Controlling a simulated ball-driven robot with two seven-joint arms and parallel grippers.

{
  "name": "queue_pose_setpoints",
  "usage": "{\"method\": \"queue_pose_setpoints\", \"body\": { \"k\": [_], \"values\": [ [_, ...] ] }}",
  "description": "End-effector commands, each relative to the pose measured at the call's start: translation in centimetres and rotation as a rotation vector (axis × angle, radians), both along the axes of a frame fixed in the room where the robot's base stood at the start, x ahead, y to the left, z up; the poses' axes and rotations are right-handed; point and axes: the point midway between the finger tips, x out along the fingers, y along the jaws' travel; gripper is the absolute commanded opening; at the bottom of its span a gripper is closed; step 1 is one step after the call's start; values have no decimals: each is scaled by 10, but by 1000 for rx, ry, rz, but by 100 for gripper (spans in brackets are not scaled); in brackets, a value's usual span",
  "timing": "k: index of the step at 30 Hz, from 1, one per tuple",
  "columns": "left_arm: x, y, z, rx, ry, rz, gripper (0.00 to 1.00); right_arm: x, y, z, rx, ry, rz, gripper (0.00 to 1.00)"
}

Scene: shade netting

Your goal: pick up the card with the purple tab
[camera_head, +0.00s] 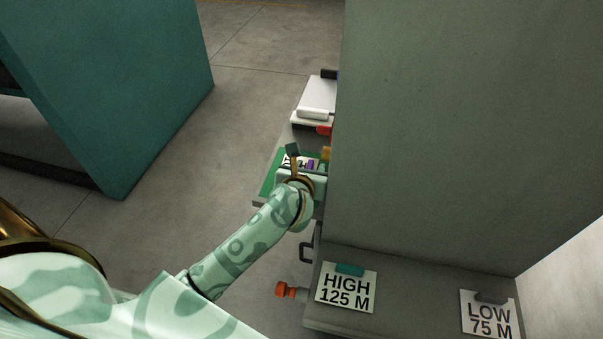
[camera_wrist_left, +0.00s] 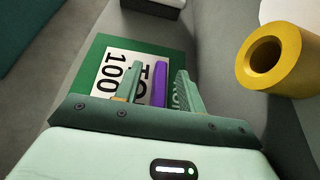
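The card (camera_wrist_left: 117,75) is white with black print, partly reading 100, and lies on a green mat (camera_wrist_left: 92,55). Its upright purple tab (camera_wrist_left: 158,84) shows in the left wrist view and as a small patch in the head view (camera_head: 310,164). My left gripper (camera_wrist_left: 158,92) is open, with one green finger on each side of the purple tab. Gaps show between the tab and both fingers. In the head view my left gripper (camera_head: 307,162) is over the mat and covers much of the card. My right gripper is not in view.
A tall grey-green panel (camera_head: 440,120) stands close right of my left gripper. A card reading HIGH 125 M (camera_head: 345,296) and one reading LOW 75 M (camera_head: 482,322) lie on a ledge in front. A yellow tube (camera_wrist_left: 268,55) is right of the fingers. Open floor lies left.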

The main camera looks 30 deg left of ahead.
Motion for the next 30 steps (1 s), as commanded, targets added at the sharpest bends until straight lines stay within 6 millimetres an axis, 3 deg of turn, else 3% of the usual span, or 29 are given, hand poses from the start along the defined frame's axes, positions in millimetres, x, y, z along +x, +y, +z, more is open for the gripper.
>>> {"method": "queue_pose_setpoints", "body": {
  "k": [6, 10, 11, 23, 30],
  "values": [
    [1, 0, 0, 0, 0, 0, 40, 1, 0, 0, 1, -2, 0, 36],
    [1, 0, 0, 0, 0, 0, 3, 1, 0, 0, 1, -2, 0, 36],
    [1, 0, 0, 0, 0, 0, 0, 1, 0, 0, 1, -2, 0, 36],
    [0, 2, 2, 0, 0, 0, 0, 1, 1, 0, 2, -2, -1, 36],
    [0, 4, 30, -1, -3, 0, 0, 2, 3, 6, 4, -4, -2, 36]
  ]
}}
